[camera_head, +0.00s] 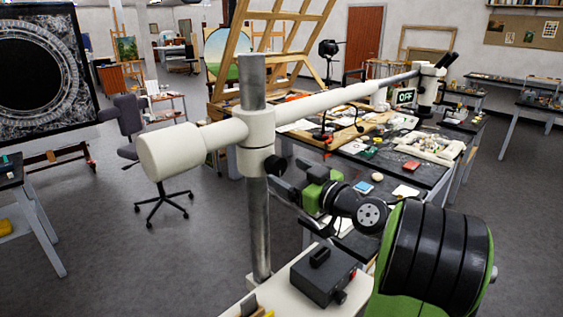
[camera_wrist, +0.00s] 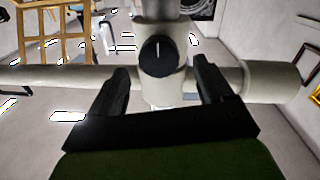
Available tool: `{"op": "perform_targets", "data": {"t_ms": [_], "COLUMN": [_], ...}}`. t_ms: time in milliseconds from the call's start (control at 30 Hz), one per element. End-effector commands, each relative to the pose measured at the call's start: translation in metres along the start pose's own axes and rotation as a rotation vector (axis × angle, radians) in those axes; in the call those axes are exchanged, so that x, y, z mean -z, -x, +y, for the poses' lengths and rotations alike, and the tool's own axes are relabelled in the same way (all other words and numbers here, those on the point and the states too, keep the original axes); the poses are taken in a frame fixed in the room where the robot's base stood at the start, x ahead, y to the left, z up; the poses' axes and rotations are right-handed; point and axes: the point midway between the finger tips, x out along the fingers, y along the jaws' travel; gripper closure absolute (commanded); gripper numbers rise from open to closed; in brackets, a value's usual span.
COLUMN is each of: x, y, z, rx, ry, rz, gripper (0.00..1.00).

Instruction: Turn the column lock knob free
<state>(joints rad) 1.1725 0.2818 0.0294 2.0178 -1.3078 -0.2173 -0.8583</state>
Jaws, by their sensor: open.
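The lock knob (camera_head: 275,165) is a round black knob on the white collar (camera_head: 256,140) of the steel column (camera_head: 254,88). In the wrist view the knob (camera_wrist: 157,58) faces me, with its white line upright. My gripper (camera_head: 284,188) is close to the knob in the head view. In the wrist view my gripper (camera_wrist: 161,66) is open, with one black finger on each side of the knob and clear gaps between. The fingers appear apart from the knob; the exact depth is hard to tell.
A long white boom (camera_head: 330,97) crosses through the collar, with a thick end (camera_head: 168,151) at left. A black box (camera_head: 323,275) sits on the white base near the column foot. A cluttered worktable (camera_head: 450,185) stands behind my arm. Open floor lies at left.

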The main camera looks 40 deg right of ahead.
Motion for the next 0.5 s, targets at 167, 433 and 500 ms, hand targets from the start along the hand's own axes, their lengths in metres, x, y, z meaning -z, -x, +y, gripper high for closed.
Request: {"op": "perform_targets", "data": {"t_ms": [167,433,500], "x": [0.003,0.000,0.000], "y": [-0.029,-0.036,-0.035], "z": [0.000,0.000,0.000], "rx": [0.003,-0.001,-0.001], "ry": [-0.001,-0.001,-0.001], "rz": [0.001,0.001,0.001], "gripper": [0.20,0.20,0.22]}}
